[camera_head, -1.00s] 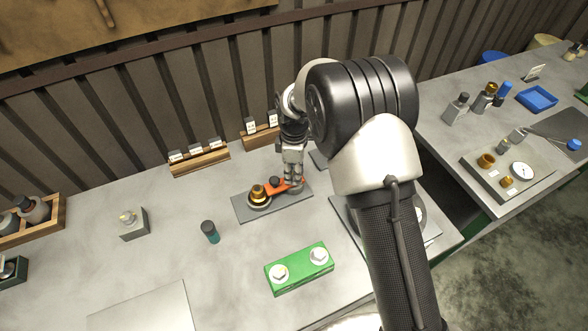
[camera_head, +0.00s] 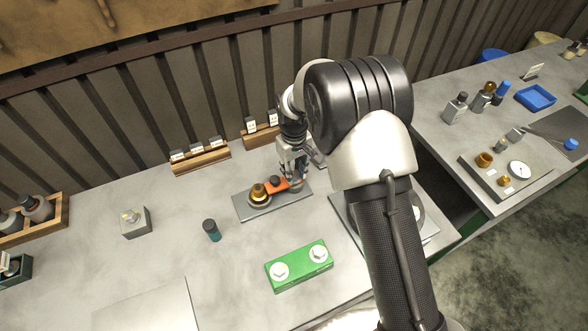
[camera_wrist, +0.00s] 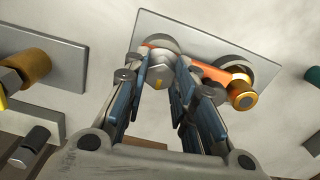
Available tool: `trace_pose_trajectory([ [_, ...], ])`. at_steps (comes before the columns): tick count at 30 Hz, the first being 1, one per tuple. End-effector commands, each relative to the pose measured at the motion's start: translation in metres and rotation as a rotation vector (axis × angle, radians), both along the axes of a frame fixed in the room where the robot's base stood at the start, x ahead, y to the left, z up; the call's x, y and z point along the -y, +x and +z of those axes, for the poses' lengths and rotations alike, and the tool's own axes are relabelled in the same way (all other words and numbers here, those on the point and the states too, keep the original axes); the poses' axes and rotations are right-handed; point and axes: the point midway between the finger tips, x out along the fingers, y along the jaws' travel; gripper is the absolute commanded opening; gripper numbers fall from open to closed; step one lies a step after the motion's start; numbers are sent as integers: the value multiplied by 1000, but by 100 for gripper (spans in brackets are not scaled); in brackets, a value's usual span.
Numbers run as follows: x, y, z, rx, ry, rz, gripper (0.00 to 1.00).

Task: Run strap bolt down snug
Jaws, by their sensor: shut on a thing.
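An orange strap (camera_head: 277,186) lies on a grey plate (camera_head: 240,208) on the bench. A brass-coloured fitting (camera_head: 259,191) stands at the strap's left end in the head view. In the wrist view the strap (camera_wrist: 208,72) runs from the brass fitting (camera_wrist: 243,97) to a silver hex bolt head (camera_wrist: 160,65). My gripper (camera_head: 291,181) is over the strap's other end. In the wrist view my gripper's fingertips (camera_wrist: 162,62) are shut on the bolt head, one on each side. The bolt's shank is hidden, so I cannot tell how deep it sits.
A green block with two silver bolts (camera_head: 299,267) stands in front of the plate. A dark bottle with a teal base (camera_head: 212,230) and a grey block (camera_head: 135,222) are to the left. Wooden label racks (camera_head: 200,157) stand behind. The bench front left of the green block is mostly clear.

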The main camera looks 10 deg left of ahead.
Motion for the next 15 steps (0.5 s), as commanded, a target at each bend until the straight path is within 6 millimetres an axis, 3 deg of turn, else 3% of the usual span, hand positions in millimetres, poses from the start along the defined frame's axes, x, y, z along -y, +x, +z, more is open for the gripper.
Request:
trace_pose_trajectory([
  [15, 0, 0, 0, 1, 1, -254, 1],
])
